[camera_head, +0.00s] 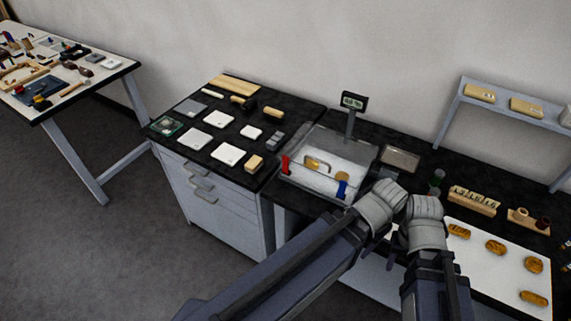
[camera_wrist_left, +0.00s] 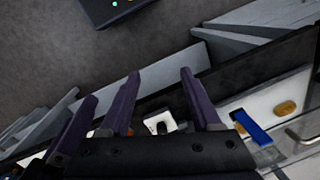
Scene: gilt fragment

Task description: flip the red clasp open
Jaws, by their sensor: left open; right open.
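The red clasp (camera_head: 285,164) stands upright at the front left corner of a clear-walled case (camera_head: 322,165). A blue clasp (camera_head: 341,189) is at the case's front right corner; it also shows in the left wrist view (camera_wrist_left: 252,128). The red clasp is out of that view. My right gripper (camera_head: 425,212) is beside the left one, farther from the red clasp.
A small display (camera_head: 354,102) stands on a post behind the case. White tiles (camera_head: 222,119) and small blocks lie on the black bench to the left. Gilt pieces (camera_head: 495,247) lie on a white board at right. A grey shelf (camera_head: 510,108) is at the back right.

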